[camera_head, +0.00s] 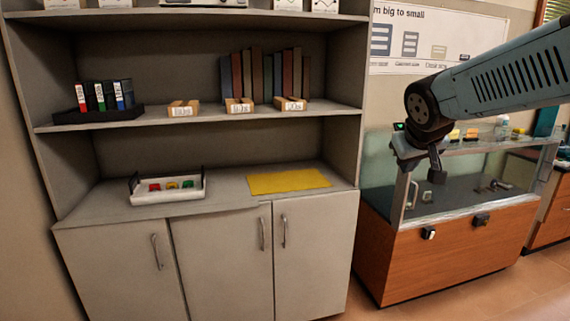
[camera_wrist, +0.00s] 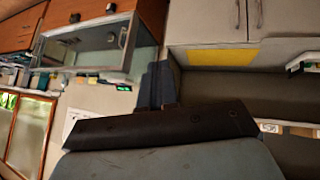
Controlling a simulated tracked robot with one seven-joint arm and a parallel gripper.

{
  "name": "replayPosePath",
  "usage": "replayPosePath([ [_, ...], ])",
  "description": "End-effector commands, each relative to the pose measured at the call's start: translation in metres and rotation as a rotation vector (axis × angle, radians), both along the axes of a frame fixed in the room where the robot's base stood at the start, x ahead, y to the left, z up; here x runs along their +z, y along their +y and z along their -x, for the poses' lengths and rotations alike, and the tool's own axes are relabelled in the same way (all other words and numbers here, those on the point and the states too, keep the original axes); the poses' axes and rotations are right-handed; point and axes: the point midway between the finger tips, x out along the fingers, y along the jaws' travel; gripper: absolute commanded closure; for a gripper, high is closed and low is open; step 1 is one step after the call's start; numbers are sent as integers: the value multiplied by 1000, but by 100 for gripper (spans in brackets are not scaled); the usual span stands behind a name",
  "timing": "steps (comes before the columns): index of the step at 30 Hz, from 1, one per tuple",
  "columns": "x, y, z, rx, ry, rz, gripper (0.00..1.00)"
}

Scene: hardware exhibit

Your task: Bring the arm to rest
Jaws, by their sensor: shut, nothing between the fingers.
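My gripper (camera_head: 436,164) hangs at the end of my blue-grey arm, at the right of the head view. It points down in front of the glass display case and holds nothing. Its fingers are together. In the wrist view my gripper (camera_wrist: 154,84) shows as dark fingers close together, with no object between them. The tips are apart from the cabinet and the case.
A grey shelf cabinet (camera_head: 215,183) stands at the left, with a white tray (camera_head: 165,197) and a yellow mat (camera_head: 288,181) on its counter. Books and wooden blocks sit on the shelf above. The glass display case (camera_head: 470,185) stands at the right, with small items on top.

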Motion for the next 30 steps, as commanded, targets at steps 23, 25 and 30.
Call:
replayPosePath([
  [23, -39, 36, 166, -70, 204, -247, 100],
  [25, -39, 36, 166, -70, 204, -247, 100],
  [30, -39, 36, 166, -70, 204, -247, 100],
])
